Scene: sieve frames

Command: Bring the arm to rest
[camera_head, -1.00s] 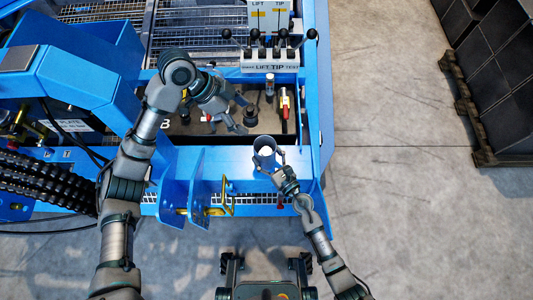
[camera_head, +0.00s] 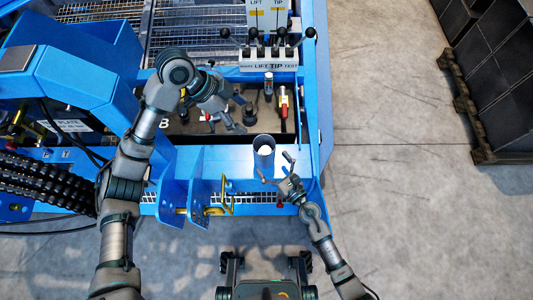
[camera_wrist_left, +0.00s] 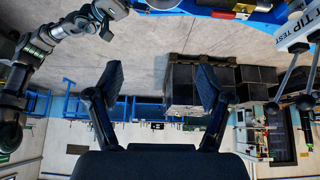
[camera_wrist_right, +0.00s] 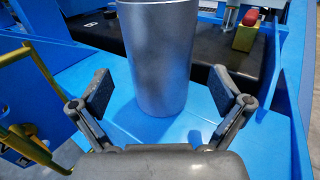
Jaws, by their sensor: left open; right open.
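My left gripper (camera_head: 232,118) is open and empty over the dark recess of the blue machine, below the lever block. Its two spread fingers also show in the left wrist view (camera_wrist_left: 160,90). My right gripper (camera_head: 276,168) is open at the machine's front ledge, just below and right of a grey metal cup (camera_head: 264,158). In the right wrist view the cup (camera_wrist_right: 158,60) stands upright on the blue ledge, beyond and between the open fingers (camera_wrist_right: 165,95). The fingers appear clear of the cup.
The lever block (camera_head: 268,60) stands behind the recess. A red-handled valve (camera_head: 284,103) is at the recess's right. A yellow handle (camera_head: 226,195) and blue brackets stick out at the front. Dark crates on a pallet (camera_head: 490,90) stand far right; the floor between is clear.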

